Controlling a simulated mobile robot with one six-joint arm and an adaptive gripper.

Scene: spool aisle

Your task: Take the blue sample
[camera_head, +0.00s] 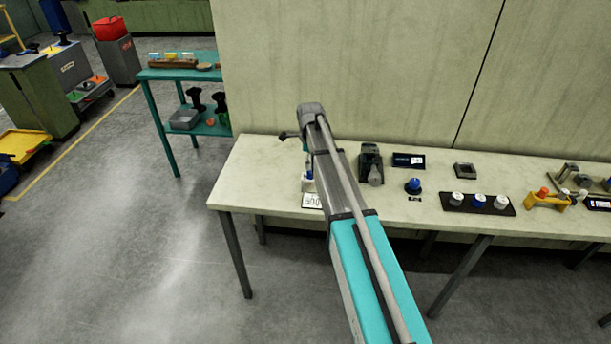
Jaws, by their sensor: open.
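A blue-topped sample (413,185) stands upright on the pale bench (262,165), a small dark label in front of it. Another blue-topped piece (480,201) sits between two white-topped ones in a black tray (512,210). A small blue and white object (309,180) stands behind a white card, partly covered by my arm. Which of these is the task's sample I cannot tell. My arm reaches over the bench's left part.
A dark device (371,163) stands between my arm and the blue-topped sample, with a dark display (408,160) behind. A yellow holder (545,201) is at right. A wall rises behind the bench. A teal shelf (182,74) stands at left; the floor (130,240) at left is clear.

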